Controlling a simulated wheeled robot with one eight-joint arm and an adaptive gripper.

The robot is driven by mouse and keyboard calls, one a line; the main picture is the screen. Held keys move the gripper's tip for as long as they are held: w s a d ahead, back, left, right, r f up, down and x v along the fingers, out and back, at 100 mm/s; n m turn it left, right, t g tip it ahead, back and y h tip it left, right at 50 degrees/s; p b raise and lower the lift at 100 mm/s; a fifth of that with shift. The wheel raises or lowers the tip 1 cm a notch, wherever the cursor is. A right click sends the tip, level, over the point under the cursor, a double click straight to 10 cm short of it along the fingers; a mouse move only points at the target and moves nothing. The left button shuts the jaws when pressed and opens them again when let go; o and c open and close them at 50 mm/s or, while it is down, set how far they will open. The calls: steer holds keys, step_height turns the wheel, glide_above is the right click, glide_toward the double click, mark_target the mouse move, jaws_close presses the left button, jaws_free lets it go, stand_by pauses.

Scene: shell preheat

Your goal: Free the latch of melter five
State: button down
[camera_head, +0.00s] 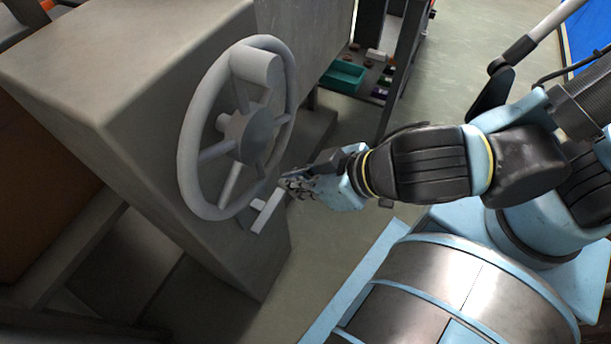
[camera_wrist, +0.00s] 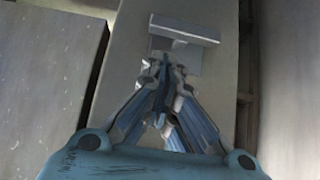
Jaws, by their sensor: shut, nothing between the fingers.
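A pale metal latch with a flat bar handle (camera_head: 267,211) sits on the side of a grey cabinet, just below a large grey handwheel (camera_head: 188,159). In the wrist view the latch (camera_wrist: 184,29) shows as a crossbar with a plate under it, straight ahead of the fingertips. My gripper (camera_head: 288,184) is shut and empty beside the latch, close to its right end in the head view. In the wrist view the fingertips of my gripper (camera_wrist: 163,66) meet near the lower edge of the plate. I cannot tell whether they touch it.
The grey cabinet (camera_head: 110,75) fills the left side. A shelf at the back holds a teal bin (camera_head: 343,77) and several small items. The floor (camera_head: 455,90) is clear behind my arm.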

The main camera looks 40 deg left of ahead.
mark_target(277, 197)
steer(key=shift+x, duration=3.65)
steer(key=shift+f, duration=0.1)
